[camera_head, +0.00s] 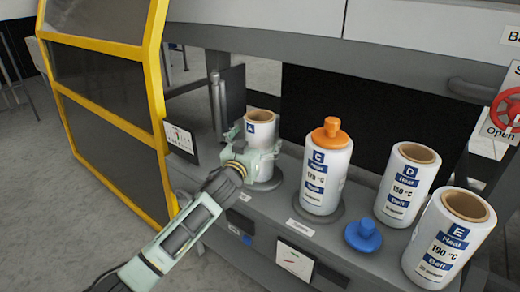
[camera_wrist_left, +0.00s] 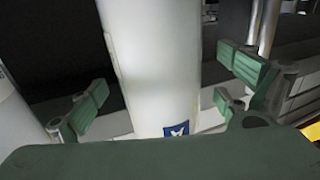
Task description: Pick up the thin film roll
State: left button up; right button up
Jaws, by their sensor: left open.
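A thinner white film roll (camera_head: 264,118) with a brown core and a blue label "A" stands upright on the grey ledge. My left gripper (camera_head: 251,143) is at this roll, in front of its middle, and hides much of its label side. In the left wrist view the white roll (camera_wrist_left: 155,65) stands between the two green open fingers of the gripper (camera_wrist_left: 165,105), with a gap visible on each side. A corner of its blue label shows at the bottom. My right gripper is not in view.
Roll C (camera_head: 326,172) with an orange cap (camera_head: 330,131) stands to the right on a round base. Rolls D (camera_head: 406,186) and E (camera_head: 448,238) stand farther right. A blue knob-like cap (camera_head: 363,236) lies before them. A yellow-framed guard (camera_head: 158,110) is at left.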

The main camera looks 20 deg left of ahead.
pick_arm(q)
jog(key=shift+w+f, duration=0.1)
jog(key=shift+w, duration=1.05)
jog(key=c, duration=1.4)
